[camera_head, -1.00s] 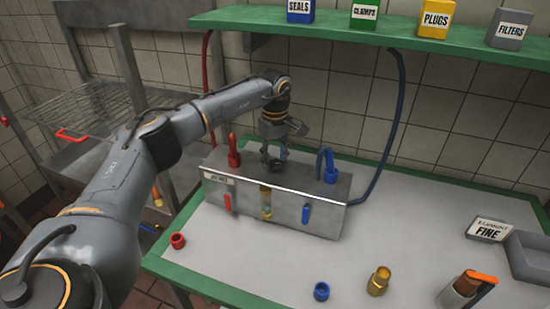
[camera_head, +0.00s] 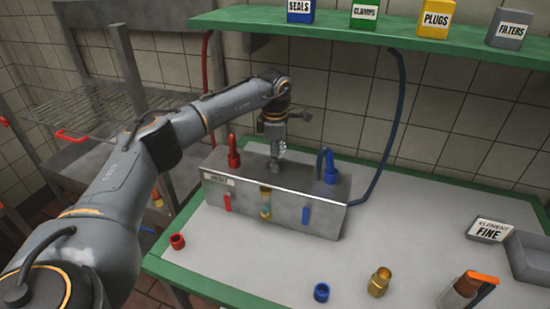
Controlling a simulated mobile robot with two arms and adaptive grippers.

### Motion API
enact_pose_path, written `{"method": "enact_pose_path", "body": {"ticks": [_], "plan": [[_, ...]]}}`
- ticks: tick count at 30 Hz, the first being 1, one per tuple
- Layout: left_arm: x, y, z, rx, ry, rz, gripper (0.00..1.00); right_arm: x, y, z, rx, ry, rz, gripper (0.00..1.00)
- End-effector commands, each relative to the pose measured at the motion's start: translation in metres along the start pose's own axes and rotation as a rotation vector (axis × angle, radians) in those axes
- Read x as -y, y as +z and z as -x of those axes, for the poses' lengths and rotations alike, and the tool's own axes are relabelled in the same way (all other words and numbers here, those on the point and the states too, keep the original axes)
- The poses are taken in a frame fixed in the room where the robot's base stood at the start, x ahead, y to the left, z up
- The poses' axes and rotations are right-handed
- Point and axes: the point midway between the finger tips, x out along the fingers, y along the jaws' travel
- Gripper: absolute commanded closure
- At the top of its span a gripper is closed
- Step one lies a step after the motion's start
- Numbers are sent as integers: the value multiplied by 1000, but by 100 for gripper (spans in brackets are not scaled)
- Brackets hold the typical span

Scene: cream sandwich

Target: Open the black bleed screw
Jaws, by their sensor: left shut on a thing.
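The grey metal filter box (camera_head: 275,197) stands on the table, with a red fitting at its left end and a blue one at its right. My left gripper (camera_head: 275,163) points straight down at the box's top, between the two fittings. It is seen edge-on, shut on the black bleed screw, which its fingers hide almost wholly. My right gripper is not in view.
The red fitting (camera_head: 233,152) and blue fitting (camera_head: 330,168) with its hose stand close on either side of the gripper. A red cap (camera_head: 177,241), a blue cap (camera_head: 321,292) and a brass fitting (camera_head: 379,281) lie on the table (camera_head: 420,215). A green shelf (camera_head: 400,37) runs above.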

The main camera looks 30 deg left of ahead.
Motion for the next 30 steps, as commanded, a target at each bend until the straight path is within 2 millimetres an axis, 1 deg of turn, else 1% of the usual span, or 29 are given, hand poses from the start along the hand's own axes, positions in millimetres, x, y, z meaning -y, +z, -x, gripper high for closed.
{"method": "enact_pose_path", "body": {"ticks": [6,15,21,30], "plan": [[0,0,0,0,1,190,88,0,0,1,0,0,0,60],[0,0,1,0,1,383,88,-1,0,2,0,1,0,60],[0,0,1,0,1,452,88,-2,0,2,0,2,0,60],[-1,0,1,1,2,482,88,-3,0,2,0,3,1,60]]}}
